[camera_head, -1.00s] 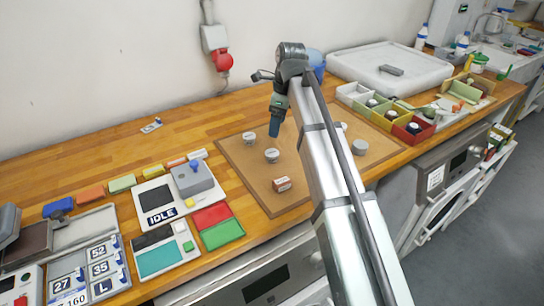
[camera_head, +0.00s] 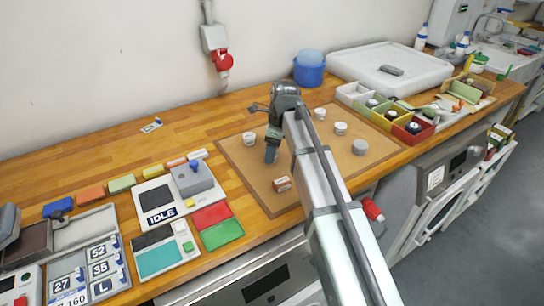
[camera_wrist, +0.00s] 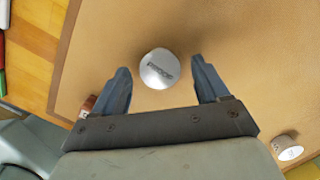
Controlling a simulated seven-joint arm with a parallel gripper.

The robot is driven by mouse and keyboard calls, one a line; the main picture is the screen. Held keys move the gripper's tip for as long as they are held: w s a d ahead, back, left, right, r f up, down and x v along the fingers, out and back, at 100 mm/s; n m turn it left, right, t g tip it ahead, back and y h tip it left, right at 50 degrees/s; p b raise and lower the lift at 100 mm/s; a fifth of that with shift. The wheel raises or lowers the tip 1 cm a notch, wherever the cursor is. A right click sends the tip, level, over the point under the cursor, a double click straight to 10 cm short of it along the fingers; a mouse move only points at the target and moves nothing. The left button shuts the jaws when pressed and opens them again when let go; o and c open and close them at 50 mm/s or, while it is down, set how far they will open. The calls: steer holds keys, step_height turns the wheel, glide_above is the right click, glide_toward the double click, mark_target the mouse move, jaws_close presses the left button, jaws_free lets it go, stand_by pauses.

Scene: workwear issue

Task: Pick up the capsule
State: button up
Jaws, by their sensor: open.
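A round white capsule-like piece (camera_wrist: 160,68) with dark lettering on top stands on the tan mat (camera_wrist: 245,50). In the wrist view it lies between the two blue-grey fingers of my gripper (camera_wrist: 160,74), with a gap on each side. The fingers are open and do not visibly touch it. In the head view my gripper (camera_head: 271,153) points down over the mat and hides this piece. Similar small white pieces stand at the mat's left (camera_head: 249,138), at its back (camera_head: 320,113) and right of my arm (camera_head: 341,128).
Coloured bins (camera_head: 413,128) stand to the right, a blue tub (camera_head: 309,70) behind, and a device marked IDLE (camera_head: 158,202) to the left.

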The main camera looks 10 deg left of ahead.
steer(key=shift+a+f, duration=0.1)
steer(key=shift+f, duration=0.55)
steer(key=c, duration=1.1)
steer(key=shift+o, duration=0.2)
